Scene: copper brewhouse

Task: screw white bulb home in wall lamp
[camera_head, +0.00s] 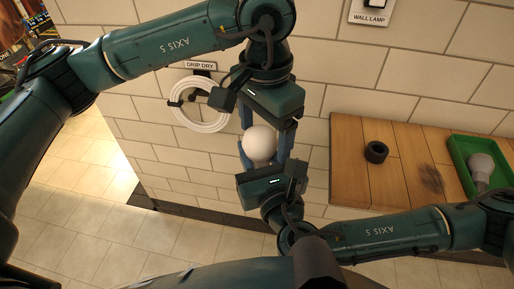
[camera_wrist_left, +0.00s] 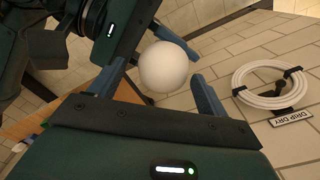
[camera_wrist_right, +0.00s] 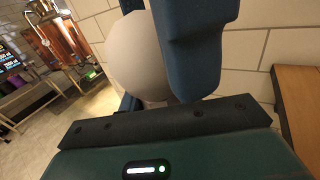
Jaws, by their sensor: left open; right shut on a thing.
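The white bulb (camera_head: 260,143) is round and held in mid-air in front of the tiled wall. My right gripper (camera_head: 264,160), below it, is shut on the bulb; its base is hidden. My left gripper (camera_head: 265,130) comes down from above, open, with its blue fingers apart on either side of the bulb's globe. In the left wrist view the bulb (camera_wrist_left: 167,67) shows between the spread fingers, with a gap visible. In the right wrist view the bulb (camera_wrist_right: 138,55) is large and partly covered by a blue finger. The wall lamp itself is not visible; a WALL LAMP sign (camera_head: 369,19) is at the top.
A wooden top (camera_head: 345,175) at right bears a black ring (camera_head: 376,151) and a green tray (camera_head: 463,157) with a greyish bulb (camera_head: 482,166) in it. A coiled white hose (camera_head: 202,126) hangs on the wall under a DRIP DRY sign (camera_head: 200,66). Floor at lower left is clear.

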